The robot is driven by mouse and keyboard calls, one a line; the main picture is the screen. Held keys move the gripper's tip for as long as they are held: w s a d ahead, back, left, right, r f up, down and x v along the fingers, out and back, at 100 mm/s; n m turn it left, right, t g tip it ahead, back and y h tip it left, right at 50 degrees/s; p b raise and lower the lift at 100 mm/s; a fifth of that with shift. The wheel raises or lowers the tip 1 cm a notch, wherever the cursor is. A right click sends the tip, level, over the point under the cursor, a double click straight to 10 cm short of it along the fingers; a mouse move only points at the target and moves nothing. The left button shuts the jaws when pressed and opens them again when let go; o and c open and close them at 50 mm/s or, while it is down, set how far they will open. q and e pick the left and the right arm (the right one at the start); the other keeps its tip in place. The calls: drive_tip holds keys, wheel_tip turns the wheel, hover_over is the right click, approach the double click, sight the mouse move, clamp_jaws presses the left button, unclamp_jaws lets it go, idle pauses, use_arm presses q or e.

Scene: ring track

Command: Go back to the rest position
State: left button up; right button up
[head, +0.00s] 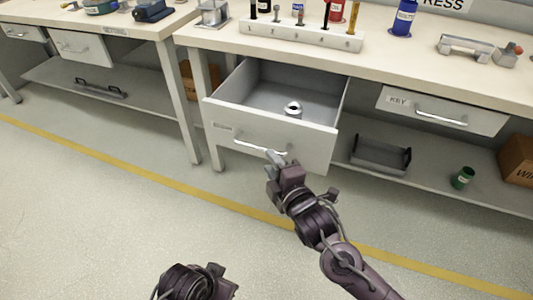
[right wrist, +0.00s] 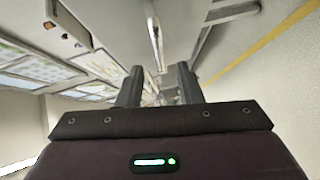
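My right gripper (head: 274,160) is in front of the open drawer (head: 270,142), close to the drawer's metal handle (head: 258,148). In the head view I cannot tell whether it touches the handle. In the right wrist view the two fingers (right wrist: 158,88) stand apart with a gap between them, and nothing is clearly held. A part of my left arm with its gripper (head: 212,276) shows at the bottom edge of the head view. Its fingers cannot be made out.
The open drawer sticks out from the workbench (head: 440,75) and holds a small white and dark round object (head: 293,108). A closed drawer marked KEY (head: 440,111) is to the right. A lower shelf bears a grey tray (head: 380,155) and a green can (head: 462,178). The floor in front is clear.

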drive_tip(key=shift+s+d, duration=0.1)
drive_tip(key=shift+s, duration=0.1)
idle(0.4)
